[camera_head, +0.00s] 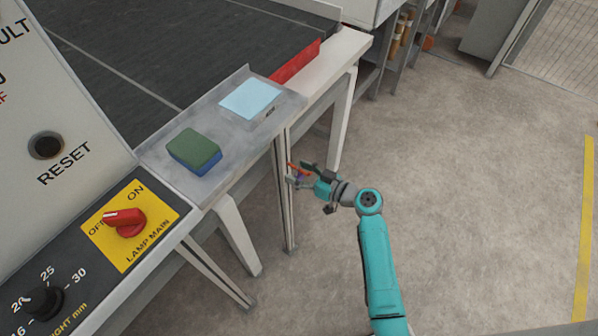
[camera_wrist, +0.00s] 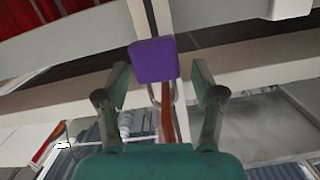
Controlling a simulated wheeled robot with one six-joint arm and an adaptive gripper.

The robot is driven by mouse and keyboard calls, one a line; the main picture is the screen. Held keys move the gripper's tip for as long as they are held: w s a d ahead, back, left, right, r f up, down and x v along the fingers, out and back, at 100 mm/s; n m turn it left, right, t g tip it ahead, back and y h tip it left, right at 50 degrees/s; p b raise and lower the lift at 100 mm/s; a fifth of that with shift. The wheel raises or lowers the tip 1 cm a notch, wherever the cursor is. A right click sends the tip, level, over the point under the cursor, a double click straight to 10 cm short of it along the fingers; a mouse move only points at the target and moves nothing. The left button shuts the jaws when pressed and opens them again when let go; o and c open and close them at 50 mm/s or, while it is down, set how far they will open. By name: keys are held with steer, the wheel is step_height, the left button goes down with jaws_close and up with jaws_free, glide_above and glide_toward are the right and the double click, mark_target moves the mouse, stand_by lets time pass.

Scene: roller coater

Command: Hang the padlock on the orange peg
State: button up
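In the wrist view the purple padlock (camera_wrist: 154,61) is between the two green fingers of my gripper (camera_wrist: 160,84). The fingers are spread, with a clear gap on the right and a narrow one on the left. The metal shackle (camera_wrist: 153,95) shows below the body in the picture. The orange peg (camera_wrist: 167,122) runs along the shackle and behind the body; I cannot tell for sure whether it passes through the shackle. In the head view my gripper (camera_head: 303,176) is beside the table leg, with the orange peg (camera_head: 296,168) and a small purple patch of the padlock (camera_head: 299,175) at its fingers.
A grey side tray (camera_head: 220,122) holds a green and blue sponge (camera_head: 194,151) and a light blue pad (camera_head: 250,99). A metal leg (camera_head: 284,205) stands left of my gripper. A control panel with a red switch (camera_head: 125,222) is at left. The floor on the right is clear.

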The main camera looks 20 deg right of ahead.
steer(key=shift+s, duration=0.1)
steer(key=f+v, duration=0.1)
steer(key=v, duration=1.9)
steer(key=shift+s+d, duration=0.25)
steer(key=shift+s, duration=0.15)
steer(key=shift+f, duration=0.15)
stand_by(0.4)
steer(key=s+a+f+m+g+h, duration=0.2)
steer(key=s+a+f+m+h, duration=0.4)
steer(key=s+a+f, duration=0.35)
steer(key=s+r+m+h, duration=0.15)
steer(key=s+h, duration=0.25)
steer(key=s, duration=0.6)
steer(key=s+r+n+t, duration=0.1)
steer(key=s+r, duration=0.3)
steer(key=r, duration=0.4)
steer(key=s+a+r+n+t, duration=0.1)
steer(key=s+r+t, duration=0.1)
steer(key=s+r, duration=0.3)
step_height(320, 180, up, 4)
steer(key=shift+s+a+f+t, duration=0.15)
steer(key=shift+s+t, duration=0.15)
steer(key=shift+t, duration=0.1)
